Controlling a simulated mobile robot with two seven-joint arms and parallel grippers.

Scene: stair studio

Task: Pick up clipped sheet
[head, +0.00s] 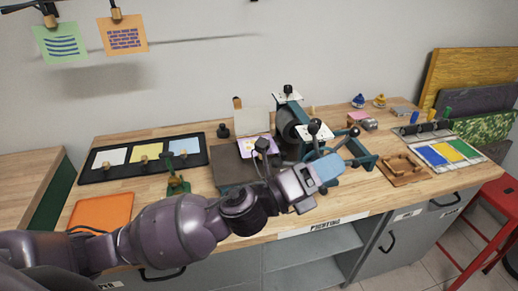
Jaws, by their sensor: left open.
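Two clipped sheets hang on the wall at the upper left of the head view: a green sheet (61,44) with blue wavy lines and an orange sheet (122,35) with dark printed lines. Each hangs from a wooden clip at its top edge. My left arm comes in from the lower left across the bench. My left gripper (311,180) is open in front of the press, well right of and below both hanging sheets. A pale blue piece (326,168) shows at its tip; I cannot tell whether it is part of the gripper. My right gripper is not in view.
The wooden bench (150,190) holds a black tray (98,173) with several coloured cards, an orange pad (101,211), a green press (302,130) and a colour-striped board (452,154). A red stool (502,192) stands at the right. Wall space around the sheets is clear.

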